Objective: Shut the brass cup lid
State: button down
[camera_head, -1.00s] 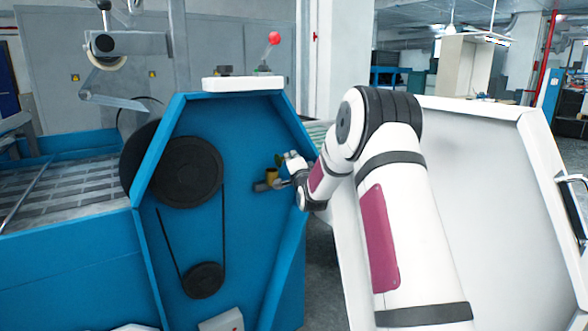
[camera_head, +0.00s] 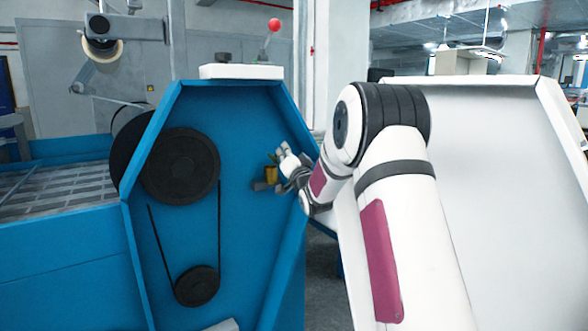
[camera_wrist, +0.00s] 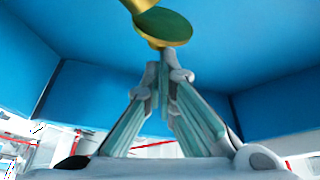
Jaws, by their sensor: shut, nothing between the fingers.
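The small brass cup (camera_head: 271,174) sits on a dark bracket on the blue panel of the machine. Its lid (camera_head: 273,158) shows as a small greenish shape standing up above the cup, so it looks open. In the wrist view the lid (camera_wrist: 164,27) is a round green disc with a brass rim, beside part of the brass cup (camera_wrist: 138,4). My gripper (camera_head: 281,166) is just right of the cup. In the wrist view my gripper (camera_wrist: 164,62) is shut and empty, its tips close to the disc's edge. I cannot tell whether they touch it.
Black pulleys (camera_head: 180,166) and a belt are on the blue panel (camera_head: 245,235) left of the cup. The panel's raised blue rim borders the recess near my arm. A large white cover (camera_head: 480,180) stands open at the right, behind my arm.

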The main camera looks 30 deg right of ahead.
jog(key=a+n+y+b, duration=0.1)
jog(key=n+b, duration=0.2)
jog(key=a+n+t+y+b, duration=0.1)
jog(key=n+y+b, duration=0.1)
jog(key=n+b, duration=0.1)
jog(key=a+n+y+b, duration=0.1)
jog(key=n+b, duration=0.2)
jog(key=n, duration=0.1)
jog(key=shift+a+f, duration=0.2)
jog(key=shift+f, duration=0.15)
jog(key=shift+b, duration=0.3)
